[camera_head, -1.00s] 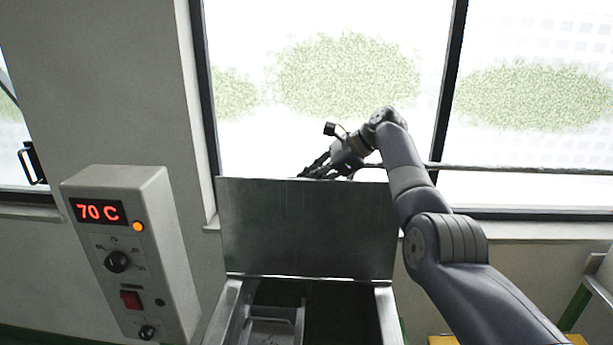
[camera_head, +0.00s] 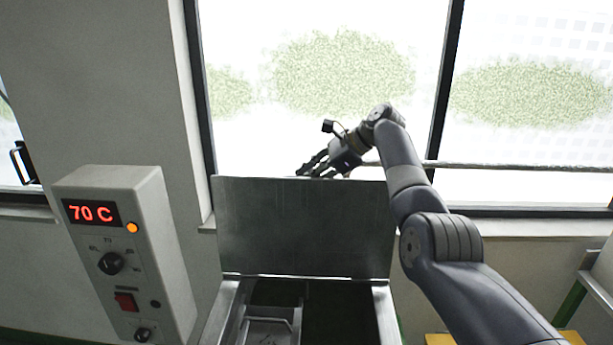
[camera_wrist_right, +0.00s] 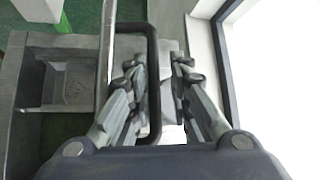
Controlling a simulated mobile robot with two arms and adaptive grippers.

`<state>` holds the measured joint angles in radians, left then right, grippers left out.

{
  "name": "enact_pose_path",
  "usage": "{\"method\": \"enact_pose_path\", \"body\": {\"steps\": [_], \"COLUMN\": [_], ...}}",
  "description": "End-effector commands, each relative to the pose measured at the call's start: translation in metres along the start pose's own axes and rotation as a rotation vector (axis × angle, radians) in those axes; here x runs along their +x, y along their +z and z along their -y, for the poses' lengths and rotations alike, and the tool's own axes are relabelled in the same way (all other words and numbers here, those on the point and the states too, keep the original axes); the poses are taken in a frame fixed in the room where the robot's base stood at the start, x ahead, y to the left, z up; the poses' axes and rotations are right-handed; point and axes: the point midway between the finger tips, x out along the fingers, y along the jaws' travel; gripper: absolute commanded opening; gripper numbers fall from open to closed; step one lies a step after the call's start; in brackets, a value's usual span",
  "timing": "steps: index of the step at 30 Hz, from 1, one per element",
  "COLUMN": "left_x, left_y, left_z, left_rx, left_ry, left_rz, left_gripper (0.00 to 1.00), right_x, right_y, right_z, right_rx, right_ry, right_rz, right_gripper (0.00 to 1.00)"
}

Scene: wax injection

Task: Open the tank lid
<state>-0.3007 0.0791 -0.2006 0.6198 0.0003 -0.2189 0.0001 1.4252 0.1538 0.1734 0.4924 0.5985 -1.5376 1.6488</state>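The metal tank lid (camera_head: 305,230) stands raised, roughly upright, at the back of the open tank (camera_head: 223,318). In the right wrist view the lid shows edge-on (camera_wrist_right: 107,40), with a dark bar handle (camera_wrist_right: 153,70) on its far face. My right gripper (camera_head: 305,172) is at the lid's top edge, partly behind it. In the right wrist view its fingers (camera_wrist_right: 160,85) stand apart on either side of part of the handle, with a gap on the right; contact is not clear. My left gripper is not in view.
A grey control box (camera_head: 130,255) with a red 70 C display stands left of the tank. A window (camera_head: 320,90) and a horizontal rail (camera_head: 520,168) lie behind the lid. A yellow surface (camera_head: 440,339) shows at the lower right.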

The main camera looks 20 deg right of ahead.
Motion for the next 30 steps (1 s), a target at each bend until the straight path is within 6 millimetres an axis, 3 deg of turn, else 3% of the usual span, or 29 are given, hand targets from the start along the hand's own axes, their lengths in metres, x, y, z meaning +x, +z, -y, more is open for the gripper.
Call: {"method": "enact_pose_path", "body": {"steps": [9, 15, 21, 30], "left_x": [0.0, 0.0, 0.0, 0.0], "left_y": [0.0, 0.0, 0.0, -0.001], "left_z": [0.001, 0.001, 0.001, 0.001], "left_rx": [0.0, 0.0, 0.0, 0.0], "left_ry": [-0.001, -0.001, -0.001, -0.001], "left_rz": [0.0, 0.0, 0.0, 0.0], "left_gripper": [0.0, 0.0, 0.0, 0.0], "right_x": [-0.07, -0.103, -0.117, -0.118], "right_y": [0.002, 0.004, 0.004, 0.004], "right_z": [0.003, 0.003, 0.003, 0.003], "right_rx": [-0.003, -0.005, -0.005, -0.005], "right_ry": [-0.014, -0.015, -0.015, -0.014], "right_rz": [0.004, 0.007, 0.008, 0.008], "right_gripper": [0.18, 0.18, 0.18, 0.18]}}
